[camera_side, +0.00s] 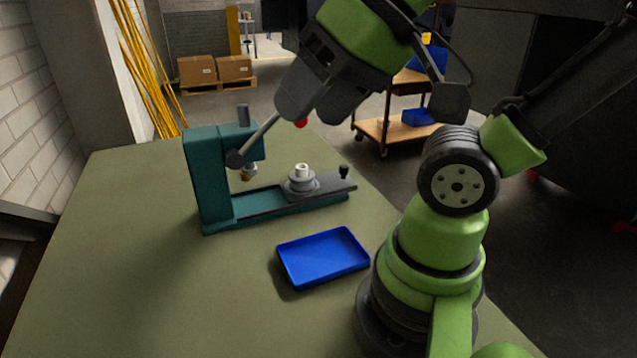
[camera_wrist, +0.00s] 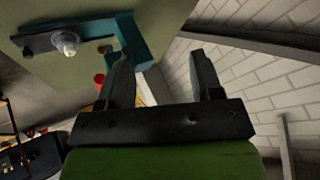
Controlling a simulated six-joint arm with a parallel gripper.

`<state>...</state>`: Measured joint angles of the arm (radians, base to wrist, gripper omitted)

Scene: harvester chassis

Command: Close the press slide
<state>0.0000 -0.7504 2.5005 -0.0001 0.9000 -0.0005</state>
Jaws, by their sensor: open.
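The teal press (camera_side: 207,180) stands on the green table; it also shows upper left in the wrist view (camera_wrist: 128,38). Its grey slide (camera_side: 327,186) extends right from under the head along the teal base. A round grey fixture with a white piece (camera_side: 302,171) sits on the slide, and a black knob (camera_side: 344,171) stands at its outer end. The slide also shows in the wrist view (camera_wrist: 40,43). A grey lever (camera_side: 262,136) slants up from the head towards my gripper (camera_side: 318,112). In the wrist view my gripper (camera_wrist: 162,72) is open, nothing visible between its fingers.
A blue tray (camera_side: 322,258) lies on the table in front of the press. A small red thing (camera_side: 301,123) shows just below my gripper. The table left of the press is clear. A wooden cart (camera_side: 384,132) and cardboard boxes (camera_side: 197,70) stand beyond.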

